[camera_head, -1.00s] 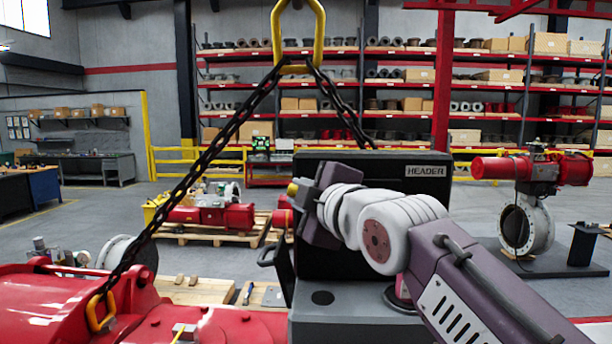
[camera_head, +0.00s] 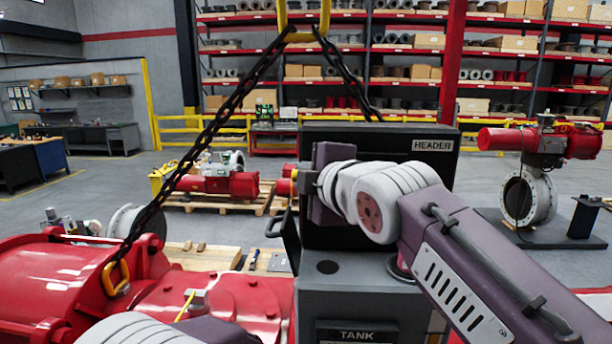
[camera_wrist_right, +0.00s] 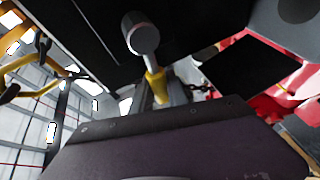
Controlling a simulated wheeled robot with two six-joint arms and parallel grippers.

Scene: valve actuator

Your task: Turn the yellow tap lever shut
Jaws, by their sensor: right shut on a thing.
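The yellow tap lever (camera_wrist_right: 156,84) shows in the right wrist view, hanging below a round silver tap end (camera_wrist_right: 140,34). In the head view only a small yellow bit (camera_head: 294,174) shows at the left side of the black HEADER panel (camera_head: 390,150). My right gripper (camera_head: 316,182) is at that side of the panel, shut on the lever. Its fingers are mostly hidden in the head view by my own wrist. My left arm's wrist shows at the bottom edge of the head view; its fingers are out of frame.
A grey TANK block (camera_head: 358,290) stands below the panel. A large red actuator (camera_head: 60,285) fills the lower left. Pallets and shelves (camera_head: 400,60) are farther back.

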